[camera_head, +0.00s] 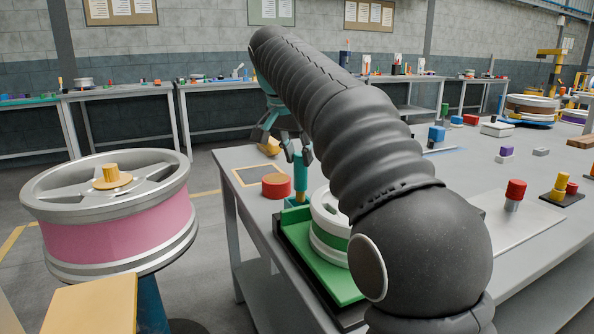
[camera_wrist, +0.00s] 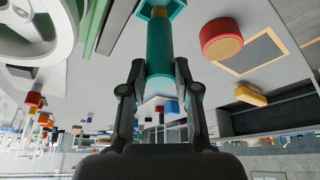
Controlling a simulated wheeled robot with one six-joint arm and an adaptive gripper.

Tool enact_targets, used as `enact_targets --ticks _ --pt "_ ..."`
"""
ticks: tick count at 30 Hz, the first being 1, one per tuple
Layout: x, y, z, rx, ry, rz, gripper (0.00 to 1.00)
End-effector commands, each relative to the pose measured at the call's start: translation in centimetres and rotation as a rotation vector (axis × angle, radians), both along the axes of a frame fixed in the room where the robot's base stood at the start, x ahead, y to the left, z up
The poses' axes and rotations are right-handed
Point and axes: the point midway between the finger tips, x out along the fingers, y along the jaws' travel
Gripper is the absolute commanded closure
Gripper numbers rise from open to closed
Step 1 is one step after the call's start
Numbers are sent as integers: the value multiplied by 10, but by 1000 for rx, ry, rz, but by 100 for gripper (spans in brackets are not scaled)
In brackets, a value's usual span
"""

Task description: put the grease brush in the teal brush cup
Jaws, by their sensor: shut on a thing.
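The grease brush (camera_head: 300,177) is an upright teal handle below my gripper (camera_head: 293,140). In the wrist view my gripper (camera_wrist: 160,105) is shut on its teal handle (camera_wrist: 160,55), with a tan-yellow section beyond it. The teal brush cup (camera_wrist: 176,8) shows as a square teal rim at the top edge of the wrist view, around or behind the brush's far end. In the head view it is a small teal shape low at the brush's foot (camera_head: 298,202). I cannot tell whether the brush tip is inside the cup or just above it.
A red cylinder (camera_head: 276,187) stands close left of the brush, near a tan-framed dark panel (camera_head: 252,177) and a yellow block (camera_head: 269,147). A green fixture (camera_head: 318,262) holding a white wheel (camera_head: 326,222) lies close in front. A pink-banded wheel (camera_head: 110,222) stands left of the table.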

Motion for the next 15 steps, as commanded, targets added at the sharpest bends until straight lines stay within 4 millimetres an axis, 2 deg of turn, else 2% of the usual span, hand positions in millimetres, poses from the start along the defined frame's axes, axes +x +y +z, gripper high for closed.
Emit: enact_targets --ticks 10,15 --pt "-1 1 -33 0 1 3 100" --pt "-1 1 -39 0 0 2 100"
